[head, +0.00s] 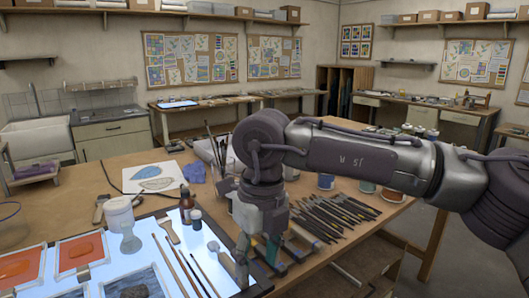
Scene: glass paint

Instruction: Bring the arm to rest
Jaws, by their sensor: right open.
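My right arm (365,157) comes in from the right and crosses the middle of the head view, with its wrist bent down. My right gripper (257,256) points downward at the right end of the glowing light panel (205,238). Its fingers are apart, and I see nothing held between them. How far the fingertips are above the panel is hard to tell. The arm and wrist hide part of the table behind them. My left gripper is not in view.
Framed orange pieces (82,250) lie at left. Several dark tools (325,213) and paint jars (326,182) are right of the gripper. Floor is open beyond the table's right edge.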

